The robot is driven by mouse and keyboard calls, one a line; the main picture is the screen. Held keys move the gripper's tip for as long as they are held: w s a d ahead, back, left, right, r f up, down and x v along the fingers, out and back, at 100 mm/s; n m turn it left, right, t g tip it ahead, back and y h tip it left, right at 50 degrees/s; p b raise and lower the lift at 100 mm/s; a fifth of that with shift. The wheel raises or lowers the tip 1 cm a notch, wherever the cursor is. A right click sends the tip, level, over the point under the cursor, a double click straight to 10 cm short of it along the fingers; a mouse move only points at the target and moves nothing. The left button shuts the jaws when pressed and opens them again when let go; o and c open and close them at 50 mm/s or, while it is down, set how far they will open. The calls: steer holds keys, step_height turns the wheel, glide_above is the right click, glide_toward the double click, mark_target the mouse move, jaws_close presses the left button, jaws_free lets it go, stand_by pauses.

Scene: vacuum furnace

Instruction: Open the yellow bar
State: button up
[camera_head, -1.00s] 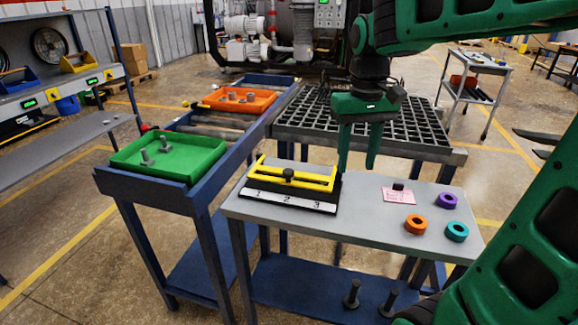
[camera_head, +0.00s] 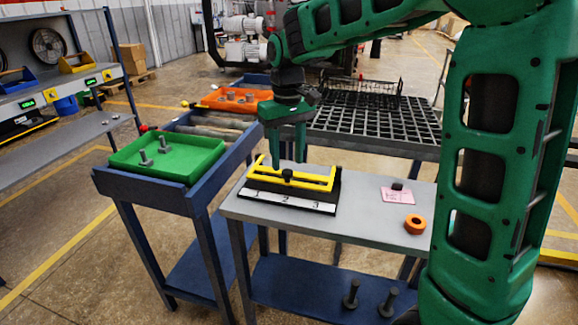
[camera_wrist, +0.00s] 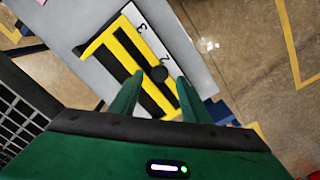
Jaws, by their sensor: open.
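The yellow bar (camera_head: 312,182) is part of a yellow frame on a black fixture, with a white strip (camera_head: 284,200) numbered 1, 2, 3 along its front. The fixture lies on the grey table. My green gripper (camera_head: 288,163) is open and empty, pointing down just above and behind the fixture. I cannot tell the exact height gap.
An orange ring (camera_head: 415,224) and a pink note (camera_head: 398,196) with a dark object lie right on the grey table (camera_head: 370,215). A green tray (camera_head: 190,150) with grey bolts stands left. An orange tray (camera_head: 225,97) and black grid table (camera_head: 385,120) stand behind.

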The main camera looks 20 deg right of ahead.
mark_target(288, 171)
steer(key=shift+f, duration=1.6)
